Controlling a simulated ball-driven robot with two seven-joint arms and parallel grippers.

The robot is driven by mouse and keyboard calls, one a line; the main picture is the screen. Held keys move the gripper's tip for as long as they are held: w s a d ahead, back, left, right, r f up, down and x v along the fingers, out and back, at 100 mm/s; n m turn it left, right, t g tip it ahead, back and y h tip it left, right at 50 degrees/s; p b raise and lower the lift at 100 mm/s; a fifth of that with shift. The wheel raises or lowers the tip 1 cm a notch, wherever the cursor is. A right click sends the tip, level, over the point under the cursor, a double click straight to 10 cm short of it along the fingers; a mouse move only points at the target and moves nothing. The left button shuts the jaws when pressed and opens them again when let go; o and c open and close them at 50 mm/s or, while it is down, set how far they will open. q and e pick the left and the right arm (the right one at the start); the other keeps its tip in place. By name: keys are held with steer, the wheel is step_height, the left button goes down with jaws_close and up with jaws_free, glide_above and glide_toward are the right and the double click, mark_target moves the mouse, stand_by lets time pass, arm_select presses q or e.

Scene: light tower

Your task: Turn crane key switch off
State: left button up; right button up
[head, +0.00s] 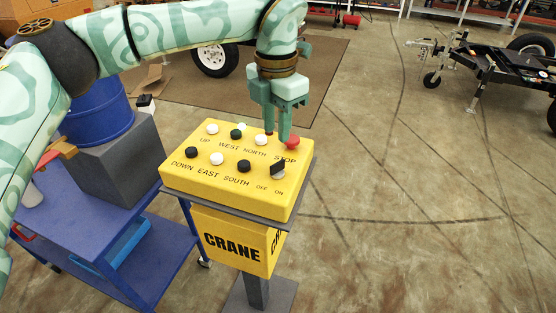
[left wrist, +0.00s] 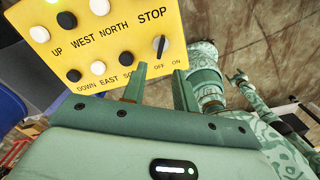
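The crane key switch (head: 278,170) is a dark key on a silver base at the front right corner of the yellow control panel (head: 228,191). It also shows in the left wrist view (left wrist: 160,47), standing nearly upright above the OFF and ON labels. I cannot tell for sure which label it points to. My left gripper (head: 277,134) points down above the panel's back right part, apart from the key. Its two fingers show in the left wrist view (left wrist: 159,88) with an empty gap between them, below the key in the picture.
A red stop button (head: 292,142) sits close beside a left fingertip. Several black, white and green buttons (head: 217,158) fill the panel. A blue cart (head: 125,240) with a blue drum (head: 98,112) stands left.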

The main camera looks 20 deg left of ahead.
mark_target(277, 163)
arm_select(q)
step_height(277, 163, down, 9)
steer(key=shift+f+b, duration=0.1)
steer(key=shift+b, duration=0.7)
arm_select(e)
steer(key=shift+w+a+f, duration=0.1)
steer(key=shift+w+f, duration=0.2)
steer(key=shift+f, duration=0.2)
steer(key=shift+w+f, duration=0.25)
steer(key=shift+f, duration=0.25)
steer(key=shift+s, duration=0.1)
arm_select(q)
jaws_close()
